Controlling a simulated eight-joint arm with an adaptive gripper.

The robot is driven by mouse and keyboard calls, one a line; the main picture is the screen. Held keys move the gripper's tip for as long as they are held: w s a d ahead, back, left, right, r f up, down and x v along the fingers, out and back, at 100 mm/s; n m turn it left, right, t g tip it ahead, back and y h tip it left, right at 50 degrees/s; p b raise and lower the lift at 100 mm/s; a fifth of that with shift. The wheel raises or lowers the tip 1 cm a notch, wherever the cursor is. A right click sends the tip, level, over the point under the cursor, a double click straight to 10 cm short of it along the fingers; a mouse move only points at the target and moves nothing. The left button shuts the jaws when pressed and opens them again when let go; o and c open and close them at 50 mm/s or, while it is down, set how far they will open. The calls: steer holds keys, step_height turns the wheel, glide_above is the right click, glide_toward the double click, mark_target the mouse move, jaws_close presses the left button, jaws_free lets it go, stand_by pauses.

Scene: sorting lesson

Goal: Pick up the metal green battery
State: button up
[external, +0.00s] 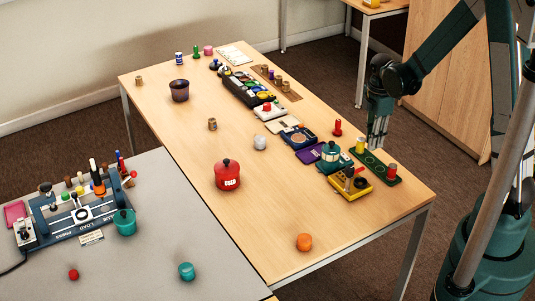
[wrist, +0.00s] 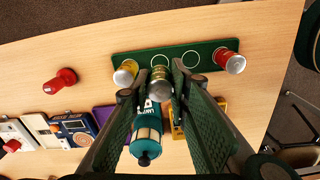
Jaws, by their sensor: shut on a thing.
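My gripper (external: 377,140) is above the green tray (external: 376,164) at the right side of the table. In the wrist view my gripper (wrist: 161,88) is shut on an olive-green metal battery (wrist: 159,80) with a silver end, which sits between its fingertips. The tray (wrist: 145,55) shows white circle outlines, and the battery appears over or at its near edge; I cannot tell whether it touches. A yellow battery (wrist: 125,73) stands at the tray's left end and a red one (wrist: 229,61) at its right end. The held battery is hard to make out in the external view.
A teal lantern-like object (external: 333,158) and a yellow device (external: 353,184) lie close beside the tray. A red knob-like piece (external: 337,128) stands nearby. A red pot (external: 227,175) and an orange object (external: 304,242) stand farther off.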

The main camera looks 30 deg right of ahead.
steer(key=shift+r+p, duration=0.4)
steer(key=shift+r, duration=1.85)
